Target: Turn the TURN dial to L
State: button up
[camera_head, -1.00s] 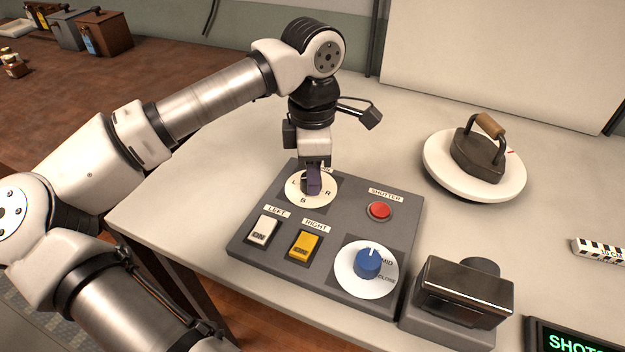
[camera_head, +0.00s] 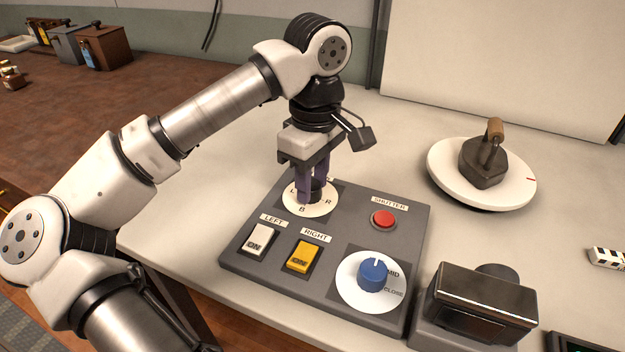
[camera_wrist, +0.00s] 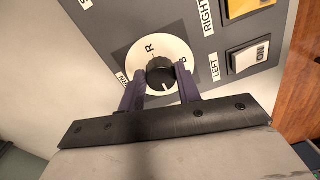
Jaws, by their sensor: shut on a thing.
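The TURN dial is a black knob (camera_wrist: 160,72) on a round white plate (camera_head: 299,207) at the control panel's far left corner. The letters R and B show on the plate in the wrist view. A pale mark on the knob points down in that view, away from R. The L shows only partly in the head view, beside a finger. My gripper (camera_wrist: 161,92) is shut on the knob, with one purple finger on each side. It comes from above in the head view (camera_head: 312,192).
The grey panel (camera_head: 335,232) also carries a red SHUTTER button (camera_head: 383,219), white LEFT (camera_head: 260,240) and yellow RIGHT (camera_head: 304,257) switches, and a blue knob (camera_head: 374,272). A dark iron (camera_head: 484,165) stands on a white turntable (camera_head: 447,178). A camera-like box (camera_head: 481,302) stands right of the panel.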

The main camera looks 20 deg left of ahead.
aim_at(315, 182)
dwell(0.4)
jog(key=o, duration=1)
jog(key=r, duration=0.4)
jog(key=r+p, duration=0.1)
jog(key=r, duration=0.9)
jog(key=shift+w+d, duration=0.1)
jog(key=shift+w, duration=0.25)
jog(key=shift+f, duration=0.15)
